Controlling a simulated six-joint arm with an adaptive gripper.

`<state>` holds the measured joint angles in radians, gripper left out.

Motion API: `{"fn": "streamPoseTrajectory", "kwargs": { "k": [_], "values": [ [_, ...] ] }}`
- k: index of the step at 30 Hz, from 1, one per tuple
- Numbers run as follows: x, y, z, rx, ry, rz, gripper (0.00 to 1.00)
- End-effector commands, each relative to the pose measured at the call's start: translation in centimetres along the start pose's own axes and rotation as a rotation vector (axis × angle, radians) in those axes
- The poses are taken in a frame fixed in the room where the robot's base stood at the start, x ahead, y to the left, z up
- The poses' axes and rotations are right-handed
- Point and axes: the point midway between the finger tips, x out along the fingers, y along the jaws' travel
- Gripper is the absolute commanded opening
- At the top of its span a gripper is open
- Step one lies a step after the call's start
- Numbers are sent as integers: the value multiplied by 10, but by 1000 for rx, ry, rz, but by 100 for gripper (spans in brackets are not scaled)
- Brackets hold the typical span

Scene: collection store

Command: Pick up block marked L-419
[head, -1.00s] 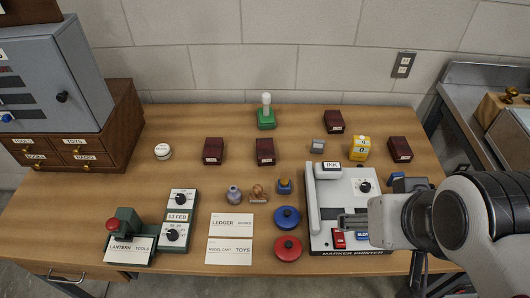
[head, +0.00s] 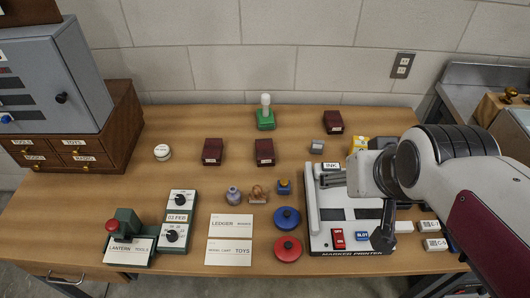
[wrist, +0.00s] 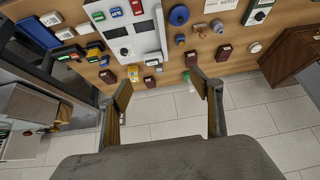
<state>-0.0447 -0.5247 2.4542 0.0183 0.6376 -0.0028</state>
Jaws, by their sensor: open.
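Several dark red blocks with small pale labels stand on the table in the head view: a left one (head: 213,151), a middle one (head: 264,152) and a back one (head: 333,122). Other blocks with white labels, an upper one (head: 430,226) and a lower one (head: 436,244), lie by the right edge. I cannot read L-419 on any block. My gripper (head: 324,181) is open and empty above the marker printer's upper part. In the wrist view its fingers (wrist: 166,88) are wide apart, with dark red blocks, including one (wrist: 191,59), beyond them.
The marker printer (head: 318,240) lies below my gripper. Blue (head: 287,218) and red (head: 288,248) discs lie left of the printer.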

Motion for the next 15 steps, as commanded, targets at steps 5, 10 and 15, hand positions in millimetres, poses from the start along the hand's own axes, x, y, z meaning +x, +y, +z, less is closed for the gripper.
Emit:
{"fn": "streamPoseTrajectory", "kwargs": {
  "k": [5, 10, 15],
  "values": [
    [26, -7, -26, -11, 29, -13, 64],
    [51, -15, -50, -20, 63, -25, 64],
    [77, -24, -71, -27, 96, -37, 64]
  ]
}}
